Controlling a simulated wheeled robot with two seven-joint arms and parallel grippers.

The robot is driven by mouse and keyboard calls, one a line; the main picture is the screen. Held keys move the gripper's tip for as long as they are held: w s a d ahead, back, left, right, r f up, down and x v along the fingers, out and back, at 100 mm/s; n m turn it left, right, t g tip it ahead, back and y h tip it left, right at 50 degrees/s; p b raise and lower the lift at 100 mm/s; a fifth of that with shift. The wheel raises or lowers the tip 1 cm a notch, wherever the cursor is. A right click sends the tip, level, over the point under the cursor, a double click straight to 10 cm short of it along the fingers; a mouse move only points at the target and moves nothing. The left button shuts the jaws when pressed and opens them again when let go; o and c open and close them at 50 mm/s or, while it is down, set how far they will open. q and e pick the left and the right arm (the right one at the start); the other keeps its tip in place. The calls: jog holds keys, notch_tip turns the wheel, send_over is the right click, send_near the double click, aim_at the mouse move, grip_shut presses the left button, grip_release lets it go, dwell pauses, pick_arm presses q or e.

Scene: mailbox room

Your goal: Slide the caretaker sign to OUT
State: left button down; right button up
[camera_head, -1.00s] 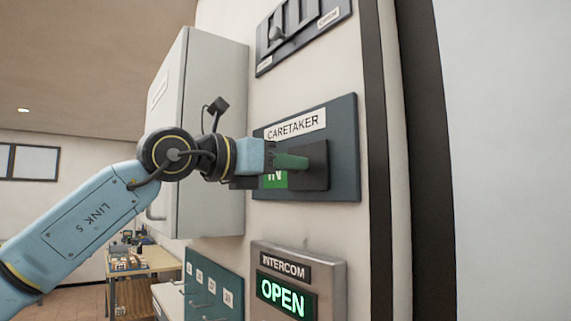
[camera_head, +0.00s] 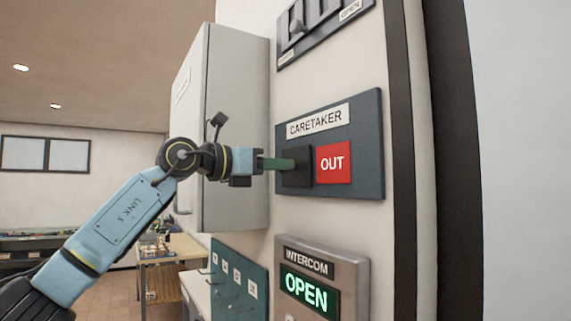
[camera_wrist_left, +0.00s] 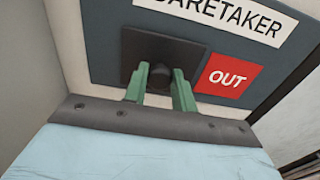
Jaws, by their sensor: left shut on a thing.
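The caretaker sign (camera_head: 371,120) is a dark blue-grey plate on the wall, with a white CARETAKER label at its top. Its black slider (camera_head: 297,166) sits at the left of the plate, and the red OUT panel (camera_head: 333,162) shows to its right. Nothing of the green IN panel shows. My left gripper (camera_head: 279,163) reaches in from the left with its green fingers at the slider. In the left wrist view the fingers are closed around the slider's dark knob (camera_wrist_left: 158,76), and OUT (camera_wrist_left: 228,77) shows beside it. My right gripper is not in view.
A grey wall cabinet (camera_head: 235,130) stands just left of the sign, close to my left wrist. An intercom (camera_head: 322,258) lit OPEN is below, and another slider panel (camera_head: 322,32) is above. A key hook board (camera_head: 238,280) hangs lower left.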

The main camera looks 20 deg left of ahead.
pick_arm(q)
jog(key=c, duration=1.2)
grip_release()
jog(key=shift+w+a, duration=0.15)
jog(key=shift+a, duration=0.15)
jog(key=shift+o, duration=0.2)
jog(key=shift+d, duration=0.1)
jog(key=b+v, duration=0.3)
jog(key=v, duration=1)
jog(key=shift+a, duration=0.2)
